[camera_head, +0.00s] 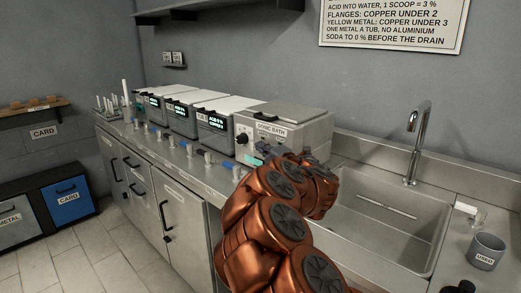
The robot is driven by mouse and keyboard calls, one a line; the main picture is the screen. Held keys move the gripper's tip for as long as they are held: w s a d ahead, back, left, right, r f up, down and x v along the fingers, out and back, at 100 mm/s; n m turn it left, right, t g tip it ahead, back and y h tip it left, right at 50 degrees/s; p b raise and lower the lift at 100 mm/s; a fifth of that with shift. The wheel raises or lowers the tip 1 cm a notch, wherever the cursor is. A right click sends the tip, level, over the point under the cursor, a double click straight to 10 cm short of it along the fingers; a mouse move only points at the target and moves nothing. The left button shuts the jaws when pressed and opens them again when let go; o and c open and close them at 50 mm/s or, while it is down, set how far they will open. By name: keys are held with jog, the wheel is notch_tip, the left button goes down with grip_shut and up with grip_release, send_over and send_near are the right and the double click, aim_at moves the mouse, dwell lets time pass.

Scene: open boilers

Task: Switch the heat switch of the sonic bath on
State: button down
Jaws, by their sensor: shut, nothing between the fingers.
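The sonic bath (290,113) is a grey metal box with a flat lid and a "SONIC BATH" label, standing on the counter left of the sink. A dark round knob (241,138) shows at the left of its front, and a small teal patch lies lower down. My copper-coloured arm covers the right part of this front, so I cannot make out the heat switch or its position. My gripper (262,150), small and dark, is partly hidden by my wrist. It is shut and empty, close to the bath's front; I cannot tell whether it touches.
Several lidded tubs with lit displays (216,122) line the counter left of the bath. The steel sink (385,220) and tall faucet (416,140) are at right, with a grey "USED" cup (486,251) beyond. Floor (125,240) is clear at lower left.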

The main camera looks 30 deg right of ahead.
jog(key=shift+r, duration=0.1)
jog(key=a, duration=0.2)
jog(key=s+a, duration=0.1)
jog(key=shift+a+r+m, duration=0.3)
jog(key=shift+a+m, duration=0.05)
jog(key=shift+m, duration=0.05)
jog(key=s, duration=0.9)
jog(key=shift+s+r, duration=0.2)
jog(key=shift+s, duration=0.15)
jog(key=shift+d, duration=0.1)
dwell(0.3)
